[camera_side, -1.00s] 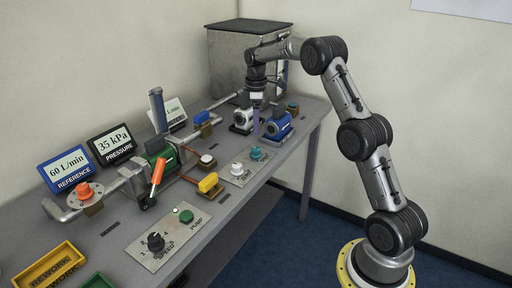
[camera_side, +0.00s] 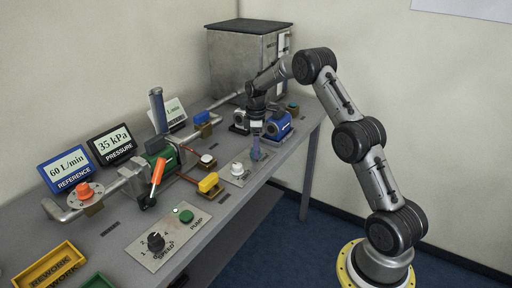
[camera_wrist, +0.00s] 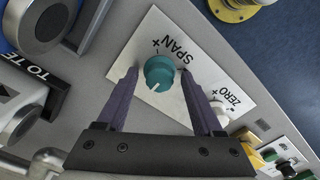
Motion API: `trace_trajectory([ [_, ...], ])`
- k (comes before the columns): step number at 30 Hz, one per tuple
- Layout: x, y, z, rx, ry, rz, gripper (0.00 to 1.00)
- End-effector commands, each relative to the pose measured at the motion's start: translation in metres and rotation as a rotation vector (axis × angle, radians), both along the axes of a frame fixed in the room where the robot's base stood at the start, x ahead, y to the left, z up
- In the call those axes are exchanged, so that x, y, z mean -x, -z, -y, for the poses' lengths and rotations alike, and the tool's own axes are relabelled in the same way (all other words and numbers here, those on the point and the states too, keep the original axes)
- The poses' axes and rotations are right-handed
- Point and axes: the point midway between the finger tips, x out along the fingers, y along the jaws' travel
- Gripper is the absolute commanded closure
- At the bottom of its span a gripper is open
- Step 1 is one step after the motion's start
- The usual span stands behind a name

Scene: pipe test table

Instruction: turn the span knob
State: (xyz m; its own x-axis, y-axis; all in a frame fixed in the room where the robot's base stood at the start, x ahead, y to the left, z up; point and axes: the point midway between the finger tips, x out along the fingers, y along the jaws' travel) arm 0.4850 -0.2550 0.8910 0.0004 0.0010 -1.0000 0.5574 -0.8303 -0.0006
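The teal span knob (camera_wrist: 159,72) sits on a pale plate (camera_wrist: 150,40) beside the printed word SPAN, with a white pointer line on its face. The white zero knob (camera_wrist: 220,112) is on the same plate, partly hidden by a finger in the wrist view; it also shows in the side view (camera_side: 237,168). My gripper (camera_wrist: 156,72) is open, its two purple fingers spread on either side of the span knob in the wrist view, with gaps to it. In the side view my gripper (camera_side: 256,153) points down over the span knob, which it mostly hides. I cannot tell the height of the fingertips.
A blue device (camera_side: 279,126) stands just behind the plate. A yellow-handled valve (camera_side: 208,182) and the pipework are to the left. The speed and pump panel (camera_side: 168,238) lies nearer the front. The table's front edge is close to the plate.

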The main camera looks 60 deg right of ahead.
Motion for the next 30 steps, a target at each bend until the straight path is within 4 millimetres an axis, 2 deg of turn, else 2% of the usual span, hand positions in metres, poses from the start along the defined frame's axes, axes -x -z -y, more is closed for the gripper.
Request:
trace_trajectory([
  [1, 0.0, -0.0002, 0.0, 0.0, 0.0, 0.0, 0.43],
  [9, -0.0001, -0.0004, -0.0001, 0.0, 0.0, 0.0, 0.91],
  [11, 0.0, -0.0005, -0.0001, 0.0, 0.0, 0.0, 1.0],
  [22, 0.0, -0.0009, -0.0001, 0.0, 0.039, 0.0, 1.0],
  [30, 0.0003, -0.0008, -0.0001, 0.001, 0.201, -0.002, 1.0],
])
